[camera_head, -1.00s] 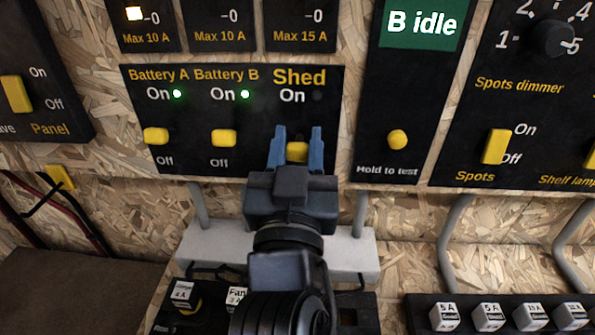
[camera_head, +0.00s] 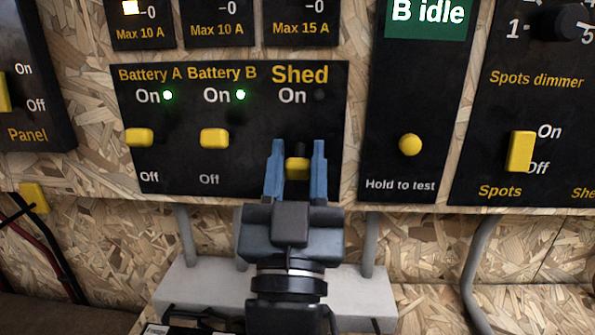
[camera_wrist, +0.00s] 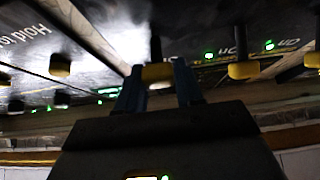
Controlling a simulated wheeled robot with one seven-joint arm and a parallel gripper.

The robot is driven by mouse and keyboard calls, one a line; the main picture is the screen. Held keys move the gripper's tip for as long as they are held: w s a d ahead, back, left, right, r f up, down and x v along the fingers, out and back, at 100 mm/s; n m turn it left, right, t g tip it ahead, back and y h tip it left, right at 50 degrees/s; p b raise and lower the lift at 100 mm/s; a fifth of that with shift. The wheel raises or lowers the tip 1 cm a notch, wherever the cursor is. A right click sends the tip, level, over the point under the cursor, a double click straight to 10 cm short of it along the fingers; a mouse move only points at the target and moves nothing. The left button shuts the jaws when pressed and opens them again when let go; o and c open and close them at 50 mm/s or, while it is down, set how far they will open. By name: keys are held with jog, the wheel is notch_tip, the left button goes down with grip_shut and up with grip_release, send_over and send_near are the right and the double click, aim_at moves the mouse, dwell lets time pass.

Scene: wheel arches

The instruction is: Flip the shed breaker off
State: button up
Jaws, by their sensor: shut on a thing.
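The Shed breaker's yellow lever (camera_head: 297,168) is between the two blue fingertips of my gripper (camera_head: 297,160), at the right end of the black breaker panel (camera_head: 180,170). My gripper is shut on it. The lever sits lower than the yellow levers of Battery A (camera_head: 139,138) and Battery B (camera_head: 214,138). The Shed light (camera_head: 320,95) is dark, while the two battery lights are green. Any "Off" label under Shed is hidden behind my gripper. In the wrist view, my gripper (camera_wrist: 160,85) has a yellow lever (camera_wrist: 157,73) between its fingers.
To the right is a panel with a round yellow hold-to-test button (camera_head: 409,145), then the yellow Spots switch (camera_head: 521,151). Another switch panel (camera_head: 30,60) is at the left. A pale grey ledge (camera_head: 185,285) and grey conduits run below the breaker panel.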

dwell(0.4)
jog(key=o, duration=1)
jog(key=shift+c, duration=0.2)
jog(key=b+v, duration=0.1)
jog(key=v, duration=0.7)
